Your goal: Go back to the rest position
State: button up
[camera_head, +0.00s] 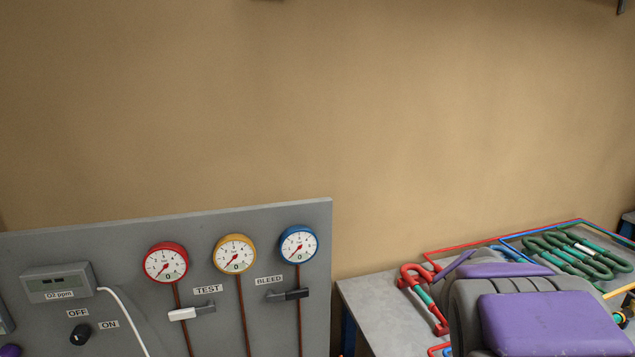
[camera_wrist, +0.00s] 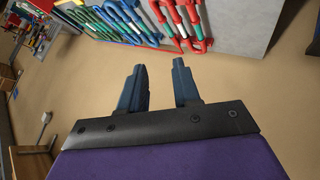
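My gripper (camera_wrist: 158,90) shows in the wrist view with its two dark blue fingers apart and nothing between them. It points over bare tan floor, short of the coils at the top of that view. In the head view, purple and grey parts of my arm cover the lower right, and the gripper's fingers cannot be made out there.
A grey panel (camera_head: 120,255) with a red gauge (camera_head: 166,263), a yellow gauge (camera_head: 234,254) and a blue gauge (camera_head: 298,244) stands at left. A grey table (camera_head: 385,310) at right bears green coils (camera_head: 575,255) and a red coil (camera_head: 425,300). The wall above is clear.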

jog(key=s+a+f+g+y, duration=0.2)
jog(key=s+a, duration=0.4)
jog(key=s, duration=0.6)
jog(key=s+a+f+g+y, duration=0.2)
jog(key=s+a, duration=0.4)
jog(key=s, duration=0.7)
jog(key=s+a+f+m+g+y, duration=0.1)
jog(key=s+a+f+g, duration=0.3)
jog(key=s, duration=0.8)
jog(key=shift+s+a+f+g+y, duration=0.25)
jog(key=shift+a+g+y, duration=0.15)
jog(key=shift+a+g, duration=0.55)
jog(key=shift+w+a, duration=0.1)
